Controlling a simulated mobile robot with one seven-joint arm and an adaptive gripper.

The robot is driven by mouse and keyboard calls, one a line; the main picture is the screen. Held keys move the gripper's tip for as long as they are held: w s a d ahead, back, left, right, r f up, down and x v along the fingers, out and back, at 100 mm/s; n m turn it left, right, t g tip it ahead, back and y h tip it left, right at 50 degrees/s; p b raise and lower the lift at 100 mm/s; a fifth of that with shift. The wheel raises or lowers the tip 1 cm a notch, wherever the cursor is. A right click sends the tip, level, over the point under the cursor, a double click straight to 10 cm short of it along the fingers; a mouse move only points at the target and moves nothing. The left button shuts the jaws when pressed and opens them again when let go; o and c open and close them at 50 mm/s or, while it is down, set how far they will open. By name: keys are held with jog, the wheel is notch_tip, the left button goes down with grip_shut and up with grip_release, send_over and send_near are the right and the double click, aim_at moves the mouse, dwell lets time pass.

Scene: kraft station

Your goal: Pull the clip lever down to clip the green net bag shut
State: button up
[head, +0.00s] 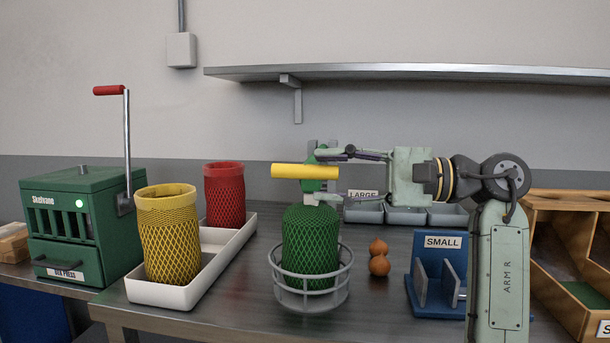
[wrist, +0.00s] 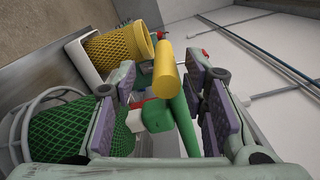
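The clip lever has a yellow bar handle (head: 305,171), which lies level above the green net bag (head: 310,240). In the wrist view the yellow handle (wrist: 166,72) lies between my fingers, with gaps on both sides. The green clip body (wrist: 158,116) is partly hidden by my gripper in the head view. The green net bag stands upright in a grey wire basket (head: 311,296), its top under the clip; the bag (wrist: 60,130) also shows in the wrist view. My gripper (head: 322,172) is open around the handle, coming from the right.
A yellow net bag (head: 169,235) and a red net bag (head: 225,194) stand in a white tray (head: 190,292) to the left. A shelf (head: 420,73) hangs above.

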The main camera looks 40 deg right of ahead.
jog(key=v, duration=0.7)
jog(key=shift+f, duration=0.1)
dwell(0.4)
